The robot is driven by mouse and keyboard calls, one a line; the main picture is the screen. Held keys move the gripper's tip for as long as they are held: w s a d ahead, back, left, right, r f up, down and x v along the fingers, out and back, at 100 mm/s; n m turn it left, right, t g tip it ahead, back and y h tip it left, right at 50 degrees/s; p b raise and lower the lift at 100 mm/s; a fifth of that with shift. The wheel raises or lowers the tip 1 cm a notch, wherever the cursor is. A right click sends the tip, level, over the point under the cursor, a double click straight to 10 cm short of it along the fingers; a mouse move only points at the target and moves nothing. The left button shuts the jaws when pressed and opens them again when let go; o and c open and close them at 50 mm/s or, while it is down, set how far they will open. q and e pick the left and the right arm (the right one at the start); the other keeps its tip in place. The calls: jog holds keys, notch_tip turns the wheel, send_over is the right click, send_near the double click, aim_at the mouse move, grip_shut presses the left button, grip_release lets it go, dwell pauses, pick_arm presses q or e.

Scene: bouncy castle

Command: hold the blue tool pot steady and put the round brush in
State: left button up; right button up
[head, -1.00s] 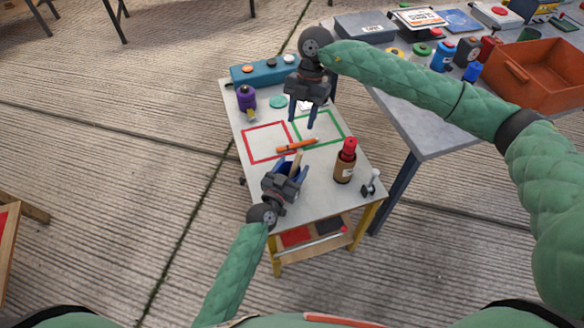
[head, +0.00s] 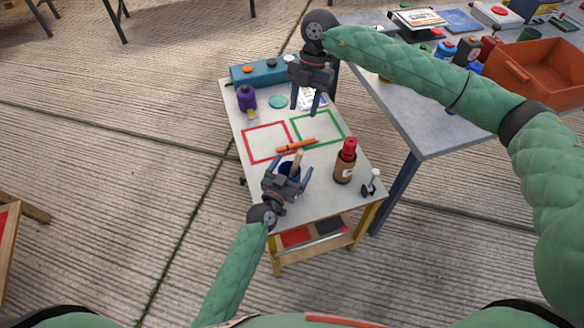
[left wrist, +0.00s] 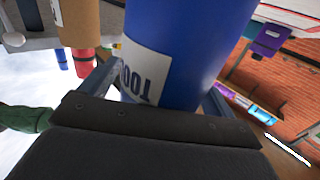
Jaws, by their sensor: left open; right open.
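The blue tool pot (head: 287,170) stands near the front of the small table, with a light wooden handle (head: 297,162) sticking up from it. My left gripper (head: 289,166) is open, its fingers on either side of the pot. In the left wrist view the blue pot (left wrist: 195,40) with its white label is between the fingers; firm contact cannot be told. My right gripper (head: 306,108) is open and empty, above the far part of the table. An orange stick-like item (head: 297,145) lies across the red and green squares; I cannot tell whether it is the round brush.
A brown bottle with red cap (head: 345,160) and a small white-and-black item (head: 371,183) stand right of the pot. A purple bottle (head: 246,97) and teal box (head: 262,72) are at the back. A grey table (head: 415,125) adjoins on the right.

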pick_arm(q)
jog(key=v, duration=1.2)
